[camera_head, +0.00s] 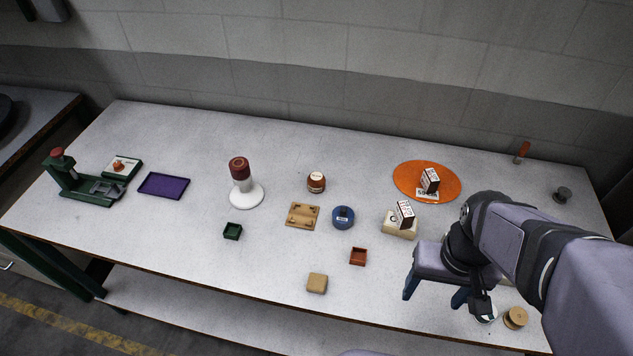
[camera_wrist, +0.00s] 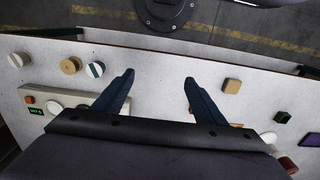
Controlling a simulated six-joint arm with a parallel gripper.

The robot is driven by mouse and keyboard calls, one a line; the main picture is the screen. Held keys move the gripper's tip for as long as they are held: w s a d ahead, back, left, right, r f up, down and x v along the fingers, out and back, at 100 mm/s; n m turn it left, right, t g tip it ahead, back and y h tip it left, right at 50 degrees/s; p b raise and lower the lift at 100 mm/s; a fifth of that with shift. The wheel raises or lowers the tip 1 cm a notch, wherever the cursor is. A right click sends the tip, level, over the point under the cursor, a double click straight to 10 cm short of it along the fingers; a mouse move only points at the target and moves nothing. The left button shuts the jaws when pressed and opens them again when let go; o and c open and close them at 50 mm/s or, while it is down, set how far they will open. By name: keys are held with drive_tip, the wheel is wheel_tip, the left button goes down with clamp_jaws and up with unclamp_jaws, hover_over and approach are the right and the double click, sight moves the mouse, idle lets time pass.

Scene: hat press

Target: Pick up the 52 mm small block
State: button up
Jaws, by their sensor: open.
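A small tan block (camera_head: 317,283) with rounded edges lies flat on the table near its front edge, in the head view. It also shows in the wrist view (camera_wrist: 232,86), to the right of my fingers. No size mark is legible on it. My gripper (camera_head: 435,296) is above the table at the front right, to the right of the tan block and apart from it. In the wrist view my gripper (camera_wrist: 158,80) has its two dark blue fingers spread, with only bare white table between the tips.
A small red tray (camera_head: 358,257) and a green tray (camera_head: 232,231) stand behind the tan block. A boxed item stands on a cream block (camera_head: 399,229) behind my gripper. A wooden spool (camera_head: 515,318) is at the right. The table between block and gripper is clear.

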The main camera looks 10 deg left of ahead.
sight(313, 186)
drive_tip(key=w+a+f+n+t+h+b, duration=0.1)
drive_tip(key=w+a+n+t+h+b, duration=0.3)
drive_tip(key=w+n, duration=0.6)
drive_tip(key=w+a+n+t+h+b, duration=0.1)
drive_tip(key=w+a+n+b, duration=0.4)
drive_tip(key=w+n, duration=0.45)
drive_tip(key=w+a+r+n+t+y+b, duration=0.1)
drive_tip(key=w+a+n+t+b, duration=0.3)
drive_tip(key=a+n, duration=0.5)
drive_tip(key=w+a+r+n+t+y+b, duration=0.1)
drive_tip(key=w+a+n+t+b, duration=0.3)
drive_tip(key=a, duration=1)
drive_tip(key=shift+n, duration=0.65)
wheel_tip(313, 186, down, 14)
drive_tip(key=shift+w+a+f+p, duration=0.15)
drive_tip(key=shift+f+p, duration=0.1)
drive_tip(key=shift+p, duration=0.35)
drive_tip(key=shift+f, duration=0.2)
drive_tip(key=shift+x, duration=1.05)
drive_tip(key=shift+w+p, duration=0.55)
drive_tip(key=shift+p+x, duration=0.55)
drive_tip(key=shift+x, duration=1.55)
drive_tip(key=c, duration=1.2)
